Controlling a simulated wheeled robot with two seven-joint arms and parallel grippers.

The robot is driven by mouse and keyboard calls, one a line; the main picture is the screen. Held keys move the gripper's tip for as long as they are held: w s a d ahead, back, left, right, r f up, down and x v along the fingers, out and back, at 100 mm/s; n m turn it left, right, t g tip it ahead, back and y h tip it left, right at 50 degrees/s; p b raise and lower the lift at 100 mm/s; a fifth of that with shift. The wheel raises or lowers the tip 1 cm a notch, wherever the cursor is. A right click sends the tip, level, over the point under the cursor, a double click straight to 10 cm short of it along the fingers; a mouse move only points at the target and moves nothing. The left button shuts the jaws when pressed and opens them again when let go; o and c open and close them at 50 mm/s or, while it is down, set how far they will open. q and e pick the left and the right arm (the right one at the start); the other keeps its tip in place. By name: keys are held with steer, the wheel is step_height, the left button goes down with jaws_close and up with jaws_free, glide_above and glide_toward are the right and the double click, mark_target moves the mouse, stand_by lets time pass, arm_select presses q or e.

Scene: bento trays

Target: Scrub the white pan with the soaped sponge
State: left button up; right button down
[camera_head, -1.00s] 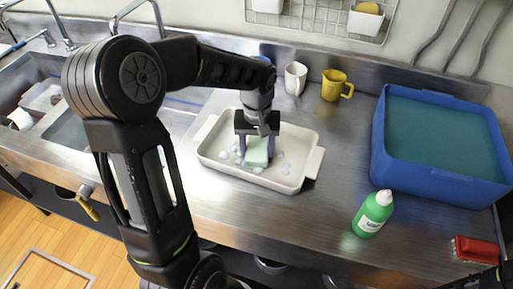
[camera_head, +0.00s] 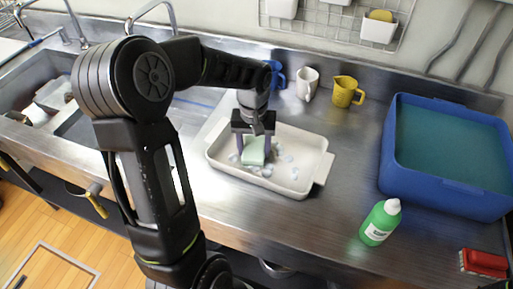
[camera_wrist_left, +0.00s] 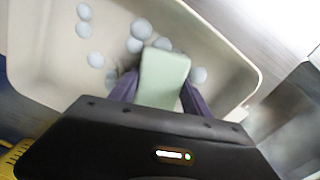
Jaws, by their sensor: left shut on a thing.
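The white pan (camera_head: 312,143) is a shallow rectangular dish with side handles on the steel counter. Several whitish suds blobs (camera_head: 284,158) lie on its floor, and they also show in the left wrist view (camera_wrist_left: 83,30). My left gripper (camera_head: 253,148) is inside the pan, pointing down, shut on the pale green sponge (camera_head: 254,152). The sponge also shows between the fingers in the left wrist view (camera_wrist_left: 163,78). It is low at the pan floor; whether it touches is hard to tell. My right gripper is not in view.
A green bottle (camera_head: 380,222) stands right of the pan. A white mug (camera_head: 307,83), yellow pitcher (camera_head: 345,91) and blue mug (camera_head: 276,75) stand behind. The sink (camera_head: 80,130) is left.

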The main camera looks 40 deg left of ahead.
mark_target(270, 155)
arm_select(q)
steer(key=shift+w, duration=0.1)
steer(key=shift+w+a+f, duration=0.15)
steer(key=shift+w+a, duration=0.05)
steer(key=shift+w, duration=0.8)
steer(key=shift+d, duration=0.15)
steer(key=shift+w+d, duration=0.2)
steer(key=shift+d, duration=0.7)
steer(key=shift+w+d, duration=0.2)
steer(key=shift+d, duration=0.65)
steer(key=shift+r, duration=0.2)
steer(key=shift+a, duration=0.15)
